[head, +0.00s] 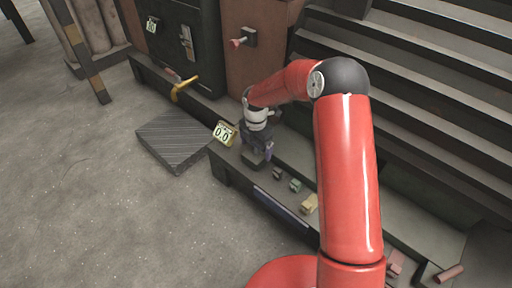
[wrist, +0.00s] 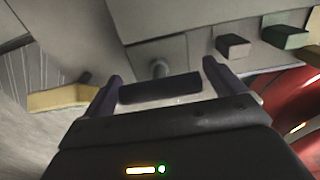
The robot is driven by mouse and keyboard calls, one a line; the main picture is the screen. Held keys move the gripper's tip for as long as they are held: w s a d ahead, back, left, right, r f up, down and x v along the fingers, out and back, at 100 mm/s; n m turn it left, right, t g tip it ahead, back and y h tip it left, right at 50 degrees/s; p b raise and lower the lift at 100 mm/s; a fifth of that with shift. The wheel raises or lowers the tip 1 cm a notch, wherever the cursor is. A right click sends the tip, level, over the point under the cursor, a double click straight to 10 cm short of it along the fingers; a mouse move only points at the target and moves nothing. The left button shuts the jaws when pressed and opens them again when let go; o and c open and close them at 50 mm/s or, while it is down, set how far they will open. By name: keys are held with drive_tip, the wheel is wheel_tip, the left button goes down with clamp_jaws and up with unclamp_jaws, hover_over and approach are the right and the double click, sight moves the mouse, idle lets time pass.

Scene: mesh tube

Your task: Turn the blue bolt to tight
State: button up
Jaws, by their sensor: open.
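My gripper (head: 258,153) is open over the low bench, beside the yellow sign reading 0.0 (head: 225,132). In the wrist view the two purple-grey fingers of my gripper (wrist: 162,70) stand apart. A dark block (wrist: 160,88) lies across the gap between the fingers and hides the post's lower part. I cannot tell whether anything touches the fingers. In the head view my gripper hides this spot.
A dark block (head: 277,173), a green block (head: 295,185) and a tan block (head: 309,204) stand along the bench to the right. A yellow handle (head: 184,88) is at the back left. A ridged plate (head: 173,140) lies on the floor. Steps (head: 440,80) rise behind.

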drive_tip(key=shift+f, duration=0.15)
drive_tip(key=c, duration=1)
